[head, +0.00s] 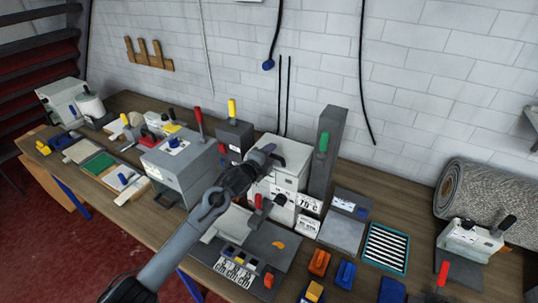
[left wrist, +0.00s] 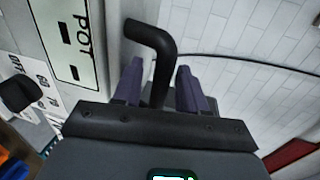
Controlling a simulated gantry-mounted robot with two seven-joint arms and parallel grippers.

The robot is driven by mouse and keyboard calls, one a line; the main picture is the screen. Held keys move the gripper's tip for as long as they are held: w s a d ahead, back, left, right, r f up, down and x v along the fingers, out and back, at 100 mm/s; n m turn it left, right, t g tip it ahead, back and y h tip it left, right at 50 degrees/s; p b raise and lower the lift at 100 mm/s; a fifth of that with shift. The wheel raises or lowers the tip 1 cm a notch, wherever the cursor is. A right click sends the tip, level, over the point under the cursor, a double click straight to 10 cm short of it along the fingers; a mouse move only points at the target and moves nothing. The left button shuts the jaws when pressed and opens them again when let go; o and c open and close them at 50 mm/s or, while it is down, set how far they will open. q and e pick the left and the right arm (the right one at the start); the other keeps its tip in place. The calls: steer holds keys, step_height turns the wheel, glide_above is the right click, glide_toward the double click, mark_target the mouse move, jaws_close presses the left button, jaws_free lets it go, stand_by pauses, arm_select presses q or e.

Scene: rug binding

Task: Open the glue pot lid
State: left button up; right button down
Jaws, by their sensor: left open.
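The glue pot (head: 294,156) is a pale box-shaped unit against the wall, with a "79 C" label (head: 309,204) at its front. In the left wrist view, a pale panel marked "POT" (left wrist: 73,40) stands at the left. A black bent handle (left wrist: 153,38) rises beside it. My left gripper (head: 266,153) is over the left part of the pot's top. Its two purple fingers (left wrist: 157,82) are open, with the black handle between them and a gap visible on the right side. My arm hides part of the pot. The right gripper is not in view.
A grey box machine (head: 180,170) with a red lever stands left of the pot, and a grey post (head: 326,150) with a green handle stands right. Small coloured tools (head: 319,262) lie in front. A rolled grey rug (head: 490,200) lies at the far right.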

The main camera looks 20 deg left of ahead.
arm_select(q)
steer(key=shift+c, duration=0.3)
jaws_close()
steer(key=shift+r, duration=0.1)
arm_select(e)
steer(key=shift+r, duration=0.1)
